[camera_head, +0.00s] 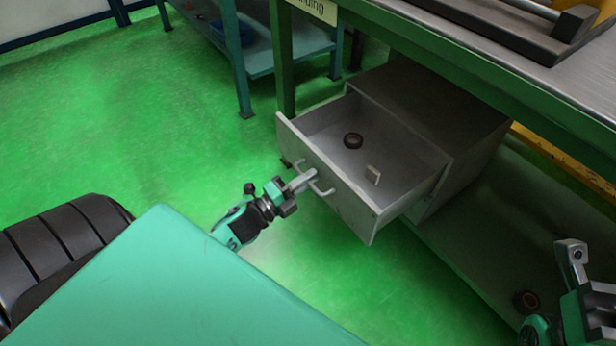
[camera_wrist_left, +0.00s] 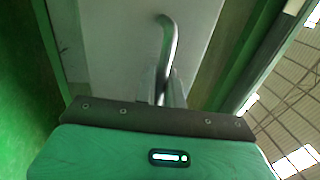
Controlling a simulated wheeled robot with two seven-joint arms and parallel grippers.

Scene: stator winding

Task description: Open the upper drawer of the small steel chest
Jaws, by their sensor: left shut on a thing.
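The small steel chest (camera_head: 440,100) stands under the workbench in the head view. Its upper drawer (camera_head: 335,185) is pulled well out, and its inside shows. A dark ring (camera_head: 353,140) and a small tan block (camera_head: 373,175) lie in the drawer. My left gripper (camera_head: 308,178) is shut on the drawer's handle (camera_head: 322,188) at the front panel. In the left wrist view the bent handle (camera_wrist_left: 168,50) runs down between the fingers, in front of the pale drawer front (camera_wrist_left: 110,50). My right gripper (camera_head: 571,252) is at the lower right, apart from the chest; its finger gap is unclear.
The workbench (camera_head: 420,40) overhangs the chest, with a dark fixture on top. A lower shelf (camera_head: 480,250) beside the chest carries a dark round part (camera_head: 527,301). Another bench (camera_head: 262,62) with a blue bin (camera_head: 238,30) stands behind. Green floor at left is open.

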